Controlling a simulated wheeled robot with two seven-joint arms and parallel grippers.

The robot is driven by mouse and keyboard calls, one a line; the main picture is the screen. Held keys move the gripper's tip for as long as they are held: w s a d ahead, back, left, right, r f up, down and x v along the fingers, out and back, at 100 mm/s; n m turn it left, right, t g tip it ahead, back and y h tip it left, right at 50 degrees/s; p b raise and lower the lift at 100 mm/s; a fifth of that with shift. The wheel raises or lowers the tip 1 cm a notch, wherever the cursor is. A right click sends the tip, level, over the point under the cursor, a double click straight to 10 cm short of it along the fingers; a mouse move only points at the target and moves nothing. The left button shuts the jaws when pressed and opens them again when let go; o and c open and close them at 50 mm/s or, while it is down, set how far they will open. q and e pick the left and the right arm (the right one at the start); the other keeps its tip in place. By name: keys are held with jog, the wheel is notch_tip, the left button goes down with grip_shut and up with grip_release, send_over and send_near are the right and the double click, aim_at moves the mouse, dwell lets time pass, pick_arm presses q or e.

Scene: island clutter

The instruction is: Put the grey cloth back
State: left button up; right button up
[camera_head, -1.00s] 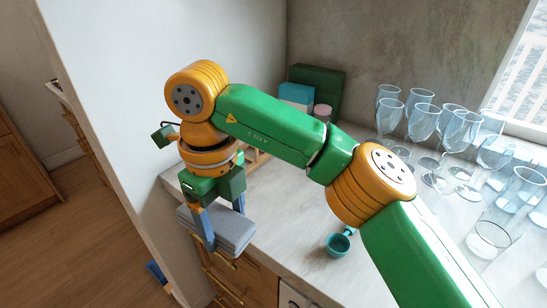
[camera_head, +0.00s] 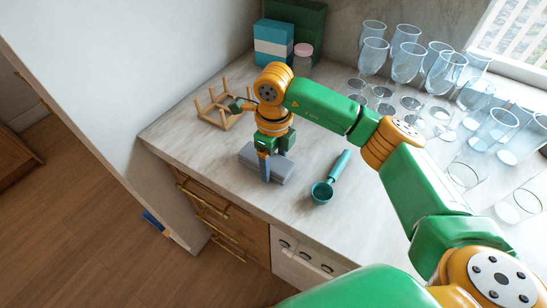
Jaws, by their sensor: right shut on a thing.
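The grey cloth (camera_head: 288,171) is a folded, flat stack near the front edge of the pale counter. The gripper hides the middle of the cloth. My left gripper is not in view.
A teal scoop (camera_head: 322,190) lies just right of the cloth. A wooden rack (camera_head: 217,112) stands behind to the left. A blue and white box (camera_head: 273,45) and pink-lidded jar (camera_head: 303,62) stand at the back. Several glasses (camera_head: 407,62) crowd the right.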

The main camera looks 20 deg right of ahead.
aim_at(273, 161)
jog(key=shift+s+f, duration=0.1)
jog(key=shift+f, duration=0.4)
jog(key=o, duration=0.7)
jog(key=shift+f+b, duration=0.1)
jog(key=shift+b, duration=0.25)
jog(key=o, duration=0.5)
jog(key=shift+c, duration=0.2)
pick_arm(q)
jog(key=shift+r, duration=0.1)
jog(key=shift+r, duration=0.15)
pick_arm(e)
jog(key=shift+r, duration=0.25)
jog(key=r, duration=0.2)
jog(key=r+b, duration=0.1)
jog(key=r, duration=0.3)
jog(key=shift+w+r+b, duration=0.1)
jog(key=shift+w+b, duration=0.15)
jog(key=shift+b, duration=0.05)
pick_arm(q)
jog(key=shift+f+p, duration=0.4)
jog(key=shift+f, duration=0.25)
pick_arm(e)
notch_tip(273, 161, up, 6)
jog(key=shift+s+f, duration=0.1)
jog(key=shift+s, duration=0.05)
